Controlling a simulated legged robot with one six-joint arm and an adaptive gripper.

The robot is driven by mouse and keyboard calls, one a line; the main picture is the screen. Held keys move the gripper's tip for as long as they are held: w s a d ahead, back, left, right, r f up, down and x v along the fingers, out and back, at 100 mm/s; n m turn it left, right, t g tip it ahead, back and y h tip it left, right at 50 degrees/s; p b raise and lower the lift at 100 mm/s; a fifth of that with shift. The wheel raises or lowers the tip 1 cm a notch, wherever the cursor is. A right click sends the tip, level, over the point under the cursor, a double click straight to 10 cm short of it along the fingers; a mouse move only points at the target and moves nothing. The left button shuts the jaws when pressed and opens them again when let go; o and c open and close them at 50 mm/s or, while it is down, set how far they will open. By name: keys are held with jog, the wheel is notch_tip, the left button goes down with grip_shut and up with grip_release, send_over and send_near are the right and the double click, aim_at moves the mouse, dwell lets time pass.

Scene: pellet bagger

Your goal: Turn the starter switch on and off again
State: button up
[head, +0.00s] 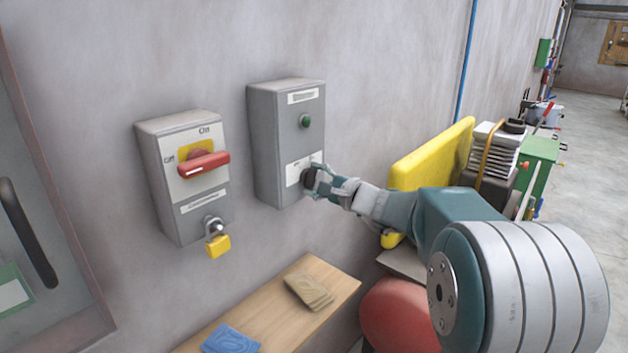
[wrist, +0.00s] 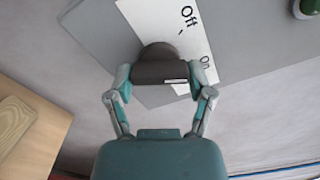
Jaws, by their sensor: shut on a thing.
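The starter box (head: 266,140) is a grey wall box with a green round lamp or button (head: 305,121) above and a black rotary switch (head: 308,180) on a white plate below. My gripper (head: 318,182) is shut on the switch knob. In the wrist view the dark knob (wrist: 160,66) sits between the two fingertips of my gripper (wrist: 162,84), with the white plate (wrist: 185,30) reading "Off" and "On" behind it. A white mark shows on the knob's bar, near the right finger. Part of the knob is hidden by the fingers in the head view.
Left of the box is a grey isolator (head: 185,215) with a red handle (head: 204,164) and a yellow padlock (head: 218,243). Below, a wooden shelf (head: 335,279) holds a blue item (head: 231,340) and brown pads (head: 309,291). A yellow panel (head: 432,155) and machinery stand to the right.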

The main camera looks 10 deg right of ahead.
jog(key=shift+f+m, duration=0.35)
jog(key=shift+m, duration=0.25)
jog(key=o, duration=1.1)
jog(key=shift+r, duration=0.1)
jog(key=shift+r, duration=0.1)
jog(key=shift+s+d, duration=0.1)
jog(key=shift+d, duration=0.05)
jog(key=v, duration=1.1)
jog(key=shift+s+d, duration=0.15)
jog(key=shift+s, duration=0.1)
